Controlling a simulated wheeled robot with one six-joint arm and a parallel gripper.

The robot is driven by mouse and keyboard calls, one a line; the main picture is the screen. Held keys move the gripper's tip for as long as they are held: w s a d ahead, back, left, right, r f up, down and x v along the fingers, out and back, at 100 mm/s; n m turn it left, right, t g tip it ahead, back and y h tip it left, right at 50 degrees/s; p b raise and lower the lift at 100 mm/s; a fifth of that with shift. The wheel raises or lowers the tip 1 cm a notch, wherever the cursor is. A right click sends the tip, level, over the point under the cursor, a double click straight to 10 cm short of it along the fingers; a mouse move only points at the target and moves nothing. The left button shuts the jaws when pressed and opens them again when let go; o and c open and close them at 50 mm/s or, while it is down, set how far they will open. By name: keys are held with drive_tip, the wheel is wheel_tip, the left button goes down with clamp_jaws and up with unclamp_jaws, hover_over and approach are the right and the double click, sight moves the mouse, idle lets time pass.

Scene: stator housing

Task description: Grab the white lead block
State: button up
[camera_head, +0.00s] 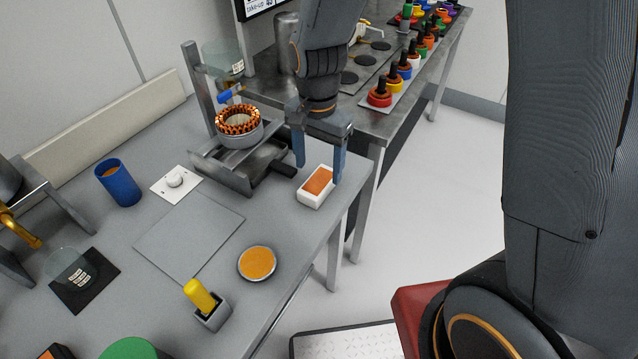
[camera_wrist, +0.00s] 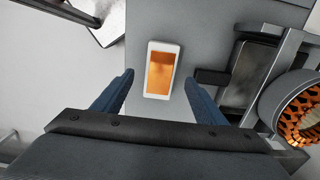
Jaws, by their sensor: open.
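The white lead block (camera_head: 312,199) is a small white box with an orange top, lying near the right edge of the grey table. In the wrist view the white lead block (camera_wrist: 149,88) lies ahead, between the lines of the two fingers. My gripper (camera_head: 318,172) is open and empty, with its blue fingers pointing down above and just behind the block. In the wrist view my gripper (camera_wrist: 160,92) has one finger on each side of the block, with a gap on both sides. I cannot tell the exact height of the fingertips above the table.
A metal stand holding a copper-wound stator (camera_head: 238,121) is left of the block; its dark handle (camera_head: 284,176) reaches close to the block. Table edge (camera_head: 335,235) is close by.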

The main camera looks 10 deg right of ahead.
sight(319, 181)
drive_tip(key=shift+w+d+f+p, duration=0.1)
drive_tip(key=shift+f+p, duration=0.35)
drive_tip(key=shift+f, duration=0.8)
drive_tip(key=shift+w+f+p, duration=0.1)
drive_tip(key=shift+f+p, duration=0.35)
drive_tip(key=shift+f, duration=0.8)
drive_tip(key=c, duration=1.3)
drive_tip(key=shift+r, duration=0.15)
